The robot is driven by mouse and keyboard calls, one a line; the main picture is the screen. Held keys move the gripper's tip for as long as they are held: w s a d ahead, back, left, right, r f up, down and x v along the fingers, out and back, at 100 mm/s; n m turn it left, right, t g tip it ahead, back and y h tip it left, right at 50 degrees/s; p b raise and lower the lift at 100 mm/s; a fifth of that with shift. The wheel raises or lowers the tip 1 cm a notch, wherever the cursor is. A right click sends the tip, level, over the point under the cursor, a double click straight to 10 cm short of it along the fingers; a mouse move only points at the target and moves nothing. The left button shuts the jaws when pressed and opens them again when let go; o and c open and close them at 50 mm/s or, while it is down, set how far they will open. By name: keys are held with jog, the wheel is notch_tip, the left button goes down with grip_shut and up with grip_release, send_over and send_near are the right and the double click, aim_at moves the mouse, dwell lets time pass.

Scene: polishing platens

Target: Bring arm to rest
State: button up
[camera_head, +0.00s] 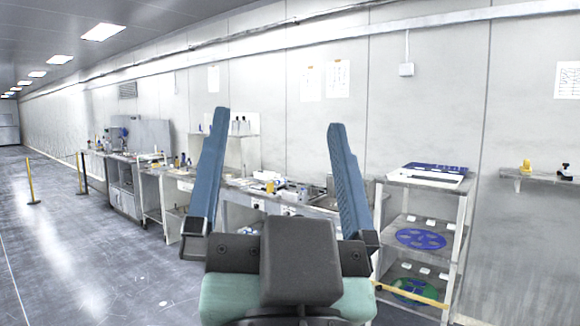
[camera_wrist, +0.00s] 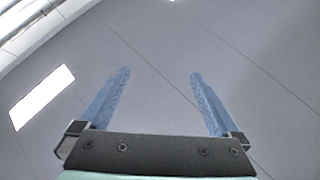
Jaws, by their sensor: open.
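My gripper (camera_head: 277,135) is raised in front of the body camera, with its two blue fingers wide apart and pointing up. Nothing is between the fingers. The gripper also shows in the wrist view (camera_wrist: 160,75), open and empty, with only the ceiling and a lamp behind it. The gripper hides part of the benches behind it.
A shelf rack (camera_head: 455,215) with blue and green discs stands at the right. Workbenches (camera_head: 150,168) with small items line the wall. A wall shelf (camera_head: 545,178) is at far right. Yellow posts (camera_head: 31,182) stand at the left, where the floor is mostly open.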

jog(key=shift+n+t+h, duration=0.7)
jog(key=s+r, duration=0.1)
jog(key=s+r+p, duration=0.1)
jog(key=r, duration=0.1)
jog(key=s+r, duration=0.1)
jog(key=r, duration=0.1)
jog(key=shift+d, duration=0.3)
dwell(3.7)
